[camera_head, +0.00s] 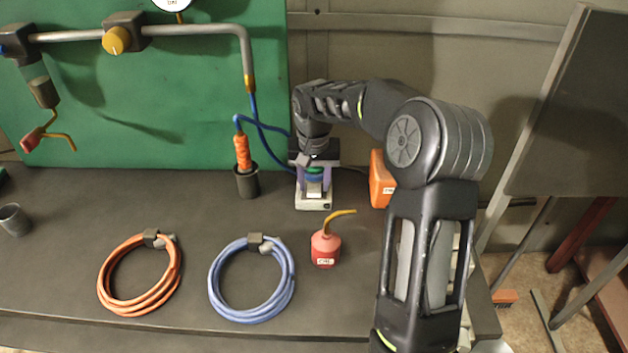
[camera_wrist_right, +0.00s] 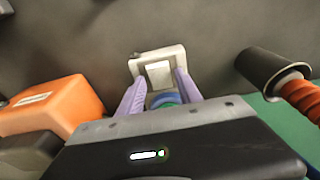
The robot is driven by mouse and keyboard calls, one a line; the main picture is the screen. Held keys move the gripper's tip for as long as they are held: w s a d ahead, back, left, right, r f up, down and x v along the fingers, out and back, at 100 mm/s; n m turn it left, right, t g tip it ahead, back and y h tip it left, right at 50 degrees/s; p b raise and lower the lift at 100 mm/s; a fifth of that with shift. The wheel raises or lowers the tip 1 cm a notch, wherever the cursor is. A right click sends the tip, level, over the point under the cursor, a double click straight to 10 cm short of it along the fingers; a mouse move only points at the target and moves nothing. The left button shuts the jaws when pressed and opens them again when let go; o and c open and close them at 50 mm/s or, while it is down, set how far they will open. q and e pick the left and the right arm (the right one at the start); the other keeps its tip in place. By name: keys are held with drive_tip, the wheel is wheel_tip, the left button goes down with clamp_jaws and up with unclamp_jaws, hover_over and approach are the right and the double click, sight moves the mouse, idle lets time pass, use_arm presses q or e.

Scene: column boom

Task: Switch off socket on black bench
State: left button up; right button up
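The socket (camera_head: 314,202) is a pale box on the black bench (camera_head: 60,255), near the green board. In the right wrist view the socket (camera_wrist_right: 143,66) shows a light rectangular switch plate on its face. A blue and green round part (camera_head: 314,173) sits at the socket's rear. My right gripper (camera_head: 314,182) is above the socket, with purple fingers on either side of the round part. In the wrist view the fingers (camera_wrist_right: 160,76) are spread, with the switch plate showing between their tips. I cannot tell whether they touch the socket. My left gripper is out of view.
An orange box (camera_head: 380,182) stands close right of the socket. An orange-handled tool (camera_head: 242,152) stands in a dark cup (camera_head: 247,183) to the left. A red oil can (camera_head: 325,248), a blue hose coil (camera_head: 218,283) and an orange hose coil (camera_head: 108,275) lie nearer the front.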

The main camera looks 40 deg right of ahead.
sight(314, 193)
drive_tip(key=shift+o, duration=1)
drive_tip(key=shift+r, duration=0.1)
wheel_tip(314, 193, up, 8)
drive_tip(key=shift+s+a+f+b, duration=0.2)
drive_tip(key=shift+s+a+b, duration=0.2)
drive_tip(key=shift+s+b, duration=0.05)
